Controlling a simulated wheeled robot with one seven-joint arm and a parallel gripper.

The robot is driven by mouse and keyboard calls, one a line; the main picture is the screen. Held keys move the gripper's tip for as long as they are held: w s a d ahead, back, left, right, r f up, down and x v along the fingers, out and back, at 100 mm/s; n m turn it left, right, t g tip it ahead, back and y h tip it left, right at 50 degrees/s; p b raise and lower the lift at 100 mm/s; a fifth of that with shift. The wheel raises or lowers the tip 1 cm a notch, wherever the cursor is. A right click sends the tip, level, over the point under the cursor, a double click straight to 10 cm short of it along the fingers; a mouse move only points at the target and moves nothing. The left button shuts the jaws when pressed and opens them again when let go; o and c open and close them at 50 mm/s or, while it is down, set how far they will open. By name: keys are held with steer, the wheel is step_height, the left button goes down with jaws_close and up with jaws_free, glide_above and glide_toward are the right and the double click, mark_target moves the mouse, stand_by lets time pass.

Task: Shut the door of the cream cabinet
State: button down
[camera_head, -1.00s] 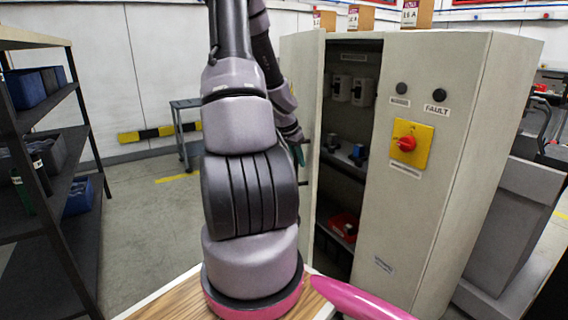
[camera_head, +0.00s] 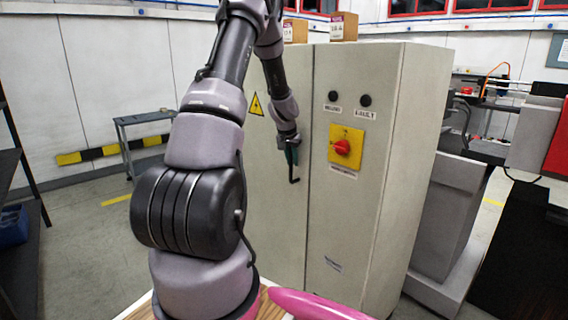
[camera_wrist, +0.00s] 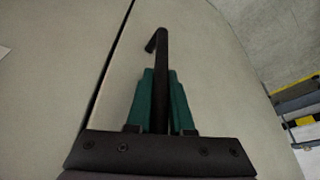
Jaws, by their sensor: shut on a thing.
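The cream cabinet (camera_head: 352,220) stands in front of me, and its door (camera_head: 262,190) on the left lies flush with the front, with only a thin dark seam (camera_wrist: 108,70) along its edge. No inside of the cabinet shows. My gripper (camera_head: 291,155) is at the right edge of the door. In the wrist view its green fingers (camera_wrist: 160,100) are shut on the black door handle (camera_wrist: 161,75), whose bent end sticks out past the fingertips. The handle also shows below the fingers in the head view (camera_head: 293,174).
A red switch on a yellow plate (camera_head: 345,147) is on the cabinet's right front panel. Boxes (camera_head: 343,27) stand on top of the cabinet. A grey side table (camera_head: 145,120) is at the back left, dark shelves (camera_head: 22,190) at the far left. Open floor lies between.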

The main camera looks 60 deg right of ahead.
steer(key=shift+s+d+r, duration=0.1)
steer(key=shift+s+d, duration=0.05)
steer(key=shift+d, duration=0.45)
steer(key=c, duration=0.8)
jaws_free()
steer(key=shift+s+d, duration=0.1)
steer(key=shift+d, duration=0.05)
steer(key=shift+s, duration=0.1)
steer(key=v, duration=1)
steer(key=shift+w+a+r, duration=0.25)
steer(key=shift+w+r, duration=0.05)
steer(key=shift+r, duration=0.05)
